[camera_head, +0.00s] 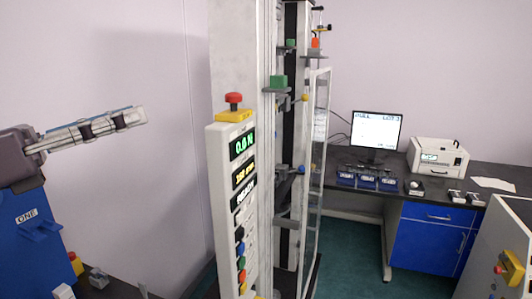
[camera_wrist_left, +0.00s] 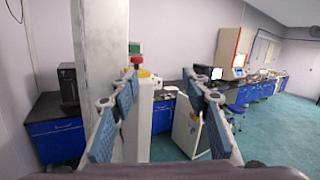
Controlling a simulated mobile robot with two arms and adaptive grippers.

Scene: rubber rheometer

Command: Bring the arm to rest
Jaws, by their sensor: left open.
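My left gripper (camera_head: 135,116) reaches in from the left in the head view, held up in the air and pointing right. In the left wrist view its two blue-padded fingers (camera_wrist_left: 150,95) stand wide apart with nothing between them. Its tips are left of the tall testing machine (camera_head: 235,165) and apart from it in the head view. My right gripper is not in view.
The machine's panel carries a red button (camera_head: 234,98) and lit displays. A monitor (camera_head: 377,130), a white device (camera_head: 438,157) and blue trays (camera_head: 368,180) stand on the dark desk (camera_head: 400,187). A pale wall (camera_head: 130,60) is behind my gripper.

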